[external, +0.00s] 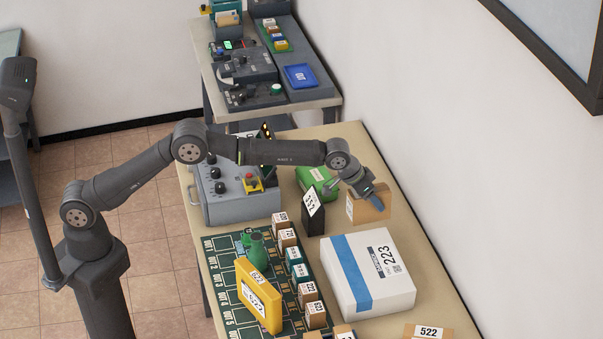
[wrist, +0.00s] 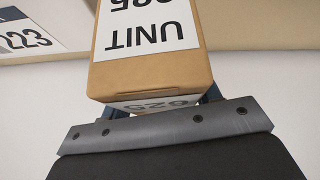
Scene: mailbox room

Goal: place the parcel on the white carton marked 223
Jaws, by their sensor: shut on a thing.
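The parcel (external: 368,207) is a brown cardboard box with a white label. In the wrist view the parcel (wrist: 152,75) fills the upper middle, with the words UNIT and 625 readable on its labels. My gripper (external: 376,197) is shut on the parcel and holds it at the right side of the table, beyond the white carton. The white carton (external: 395,262) marked 223 has a blue stripe and lies flat on the table, nearer the camera than the parcel. A corner of the carton with its 223 label (wrist: 30,40) shows at the left of the wrist view. The gripper's fingertips are mostly hidden behind the parcel.
A dark block marked 252 (external: 313,212) and a green box (external: 317,180) stand left of the parcel. A green board (external: 225,285) with small boxes and a yellow box (external: 257,297) lies left of the carton. A brown box marked 522 (external: 428,332) is at the front edge.

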